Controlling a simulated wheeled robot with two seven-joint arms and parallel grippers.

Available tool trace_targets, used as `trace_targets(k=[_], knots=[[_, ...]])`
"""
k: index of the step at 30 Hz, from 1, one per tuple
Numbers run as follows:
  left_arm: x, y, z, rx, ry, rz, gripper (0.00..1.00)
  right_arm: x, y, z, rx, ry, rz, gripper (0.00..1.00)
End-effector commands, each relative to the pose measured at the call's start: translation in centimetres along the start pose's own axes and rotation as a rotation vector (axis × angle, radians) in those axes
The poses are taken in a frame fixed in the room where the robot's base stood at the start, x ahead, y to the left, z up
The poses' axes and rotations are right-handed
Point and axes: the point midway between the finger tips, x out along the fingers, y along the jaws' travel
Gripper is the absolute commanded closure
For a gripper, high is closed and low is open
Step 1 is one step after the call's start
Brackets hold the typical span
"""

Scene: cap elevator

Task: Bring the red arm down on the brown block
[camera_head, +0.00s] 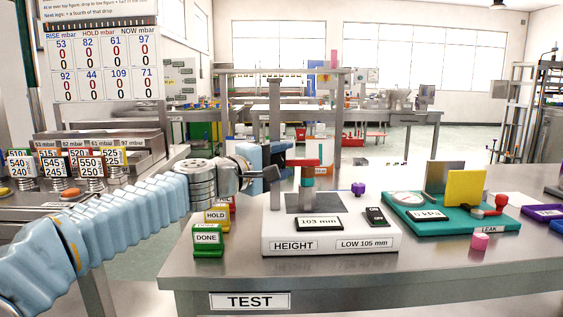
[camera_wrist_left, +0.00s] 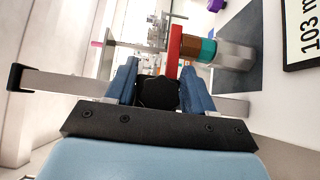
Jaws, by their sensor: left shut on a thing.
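The red arm (camera_head: 304,162) of the height gauge (camera_head: 275,228) reaches out level from its grey post (camera_head: 274,108). Below it stands a stack with the brown block (camera_head: 307,172) on top and a teal piece (camera_head: 307,183) under it. In the left wrist view the red arm (camera_wrist_left: 174,50) lies right against the brown block (camera_wrist_left: 190,48), with no gap visible. My left gripper (camera_head: 284,153) is beside the post at the arm's height. In the left wrist view its blue fingers (camera_wrist_left: 157,92) are shut on a black knob (camera_wrist_left: 157,94). My right gripper is out of view.
The gauge display (camera_head: 318,222) reads 103 mm, above a LOW 105 mm label. A teal leak tester (camera_head: 450,214) with a yellow plate stands right.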

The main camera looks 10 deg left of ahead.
Motion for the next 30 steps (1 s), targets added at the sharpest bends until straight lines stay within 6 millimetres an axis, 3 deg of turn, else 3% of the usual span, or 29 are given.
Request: trace_targets(k=[2,3,5,13,17,30], knots=[[0.0,-0.1,-0.1,-0.001,0.001,-0.003,0.71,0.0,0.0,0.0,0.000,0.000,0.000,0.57],[0.0,-0.1,-0.1,-0.001,0.001,-0.003,0.46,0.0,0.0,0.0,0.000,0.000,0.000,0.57],[0.0,-0.1,-0.1,-0.001,0.001,-0.003,0.38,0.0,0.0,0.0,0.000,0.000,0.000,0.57],[-0.1,-0.1,0.0,-0.001,0.000,-0.001,0.38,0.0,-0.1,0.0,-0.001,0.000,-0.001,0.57],[-1.1,-0.1,-0.1,0.000,0.002,0.000,0.38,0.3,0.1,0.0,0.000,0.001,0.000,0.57],[-11.0,-0.1,-0.1,0.001,0.003,0.000,0.38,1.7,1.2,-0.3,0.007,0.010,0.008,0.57]])
